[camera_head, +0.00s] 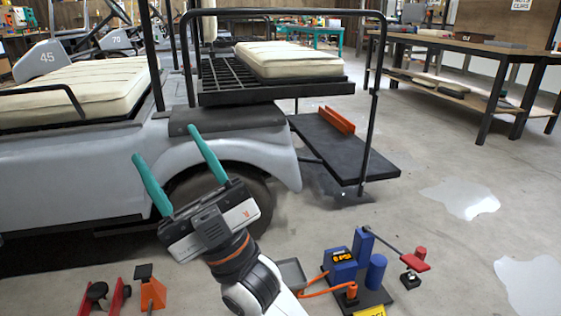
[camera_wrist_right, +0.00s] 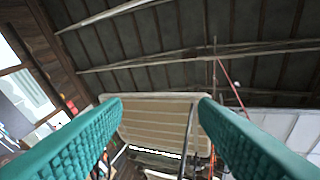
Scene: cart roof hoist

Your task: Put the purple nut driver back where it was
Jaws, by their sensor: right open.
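I cannot make out a purple nut driver in either view. My right gripper (camera_head: 165,142) is raised in front of the cart's side, with its two teal fingers spread wide and nothing between them. The grey cart (camera_head: 90,180) stands behind the gripper, with a rear cream cushion (camera_head: 285,60) on a black rack. My left gripper is not in view.
An orange channel piece (camera_head: 337,120) lies on the cart's black rear step (camera_head: 345,150). A blue unit with a lit display (camera_head: 340,264) stands on the floor at front right, red and orange stands (camera_head: 152,293) at front left. A workbench (camera_head: 470,46) is at back right. Shiny patches (camera_head: 465,200) mark open floor.

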